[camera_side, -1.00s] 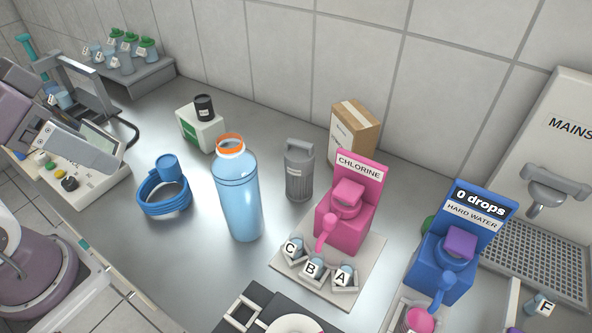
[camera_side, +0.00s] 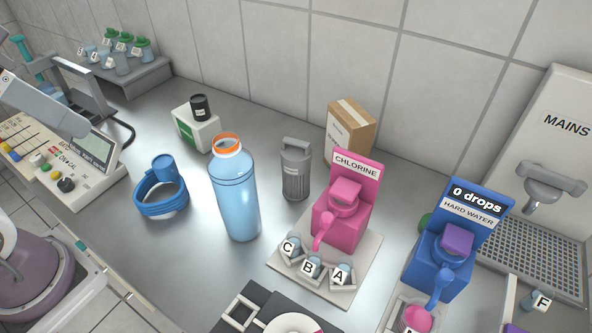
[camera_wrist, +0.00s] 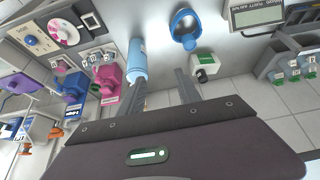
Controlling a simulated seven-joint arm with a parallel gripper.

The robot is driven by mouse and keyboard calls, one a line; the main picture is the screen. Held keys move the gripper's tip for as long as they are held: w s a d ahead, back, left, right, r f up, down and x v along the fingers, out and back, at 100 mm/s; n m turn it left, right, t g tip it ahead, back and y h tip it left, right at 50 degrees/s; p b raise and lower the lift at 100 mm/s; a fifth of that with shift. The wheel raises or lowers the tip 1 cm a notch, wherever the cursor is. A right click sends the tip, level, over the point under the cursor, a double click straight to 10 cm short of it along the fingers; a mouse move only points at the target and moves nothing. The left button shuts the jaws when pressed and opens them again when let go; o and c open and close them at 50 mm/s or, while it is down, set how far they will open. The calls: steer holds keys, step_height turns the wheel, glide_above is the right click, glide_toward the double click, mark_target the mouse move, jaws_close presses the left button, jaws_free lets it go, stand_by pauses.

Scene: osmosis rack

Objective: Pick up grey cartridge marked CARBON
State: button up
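A grey cartridge (camera_side: 296,172) with a top handle stands upright on the bench in the side view, right of the blue bottle and left of the pink CHLORINE unit. The writing on its label is too small to read. In the wrist view my gripper (camera_wrist: 163,82) has its two fingers apart, with nothing held between them. I cannot make out the cartridge clearly there; the left finger covers part of that area. In the side view part of my arm shows at the upper left, well away from the cartridge.
A blue bottle (camera_side: 236,195) with an orange rim stands close left of the cartridge. A cardboard box (camera_side: 350,130) and the CHLORINE unit (camera_side: 342,205) stand close right. Bare bench lies in front.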

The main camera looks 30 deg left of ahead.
steer(key=w+d+n+g+h, duration=0.7)
steer(key=w+d+n+h, duration=0.2)
steer(key=w+d, duration=0.35)
steer(key=w+a+f+n+t+h, duration=0.1)
steer(key=w+a+n+t+h, duration=0.15)
steer(key=w+n+h, duration=0.5)
steer(key=w+a+n+t+h, duration=0.2)
steer(key=w+n+t, duration=0.15)
steer(key=w, duration=0.65)
steer(key=g, duration=0.1)
glide_toward(309, 146)
steer(key=d+r, duration=0.2)
steer(key=d, duration=0.1)
steer(key=shift+w+f+y, duration=0.2)
steer(key=shift+f, duration=0.25)
steer(key=shift+w+f+y, duration=0.15)
steer(key=shift+w+f, duration=0.05)
steer(key=shift+f, duration=0.25)
steer(key=shift+w+d+r, duration=0.1)
steer(key=shift+d+r, duration=0.05)
steer(key=shift+d, duration=0.6)
steer(key=d, duration=0.2)
steer(key=w+d, duration=0.1)
steer(key=d, duration=0.2)
steer(key=shift+w+d, duration=0.1)
steer(key=shift+d, duration=0.15)
jaws_close()
